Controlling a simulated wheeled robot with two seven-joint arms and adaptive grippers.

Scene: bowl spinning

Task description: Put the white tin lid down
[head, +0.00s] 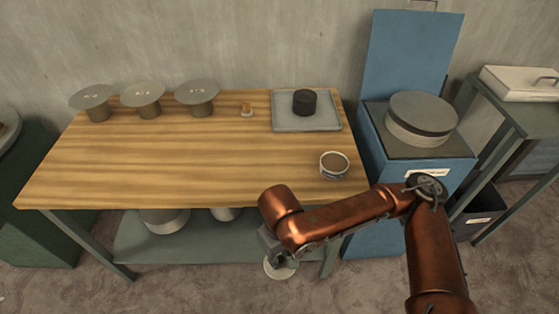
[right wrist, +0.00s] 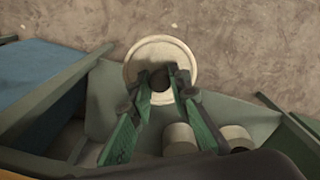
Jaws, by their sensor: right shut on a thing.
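The white tin lid (right wrist: 186,52) is a round pale disc with a raised rim and a dark knob at its middle. In the head view part of the lid (head: 281,272) shows below my right gripper (head: 273,250), in front of the wooden table's front edge. In the right wrist view my right gripper (right wrist: 160,88) is shut on the lid, its two fingers at the dark knob. The lid appears held above the floor; its exact height is hard to tell. My left gripper is not in view.
The wooden table (head: 170,150) has clear room in its middle. A small bowl (head: 334,165) stands near its front right. A grey tray (head: 285,122) holds a dark cylinder (head: 304,103). Three grey discs stand at the back left. A blue cabinet (head: 385,160) bears a round wheel (head: 422,112).

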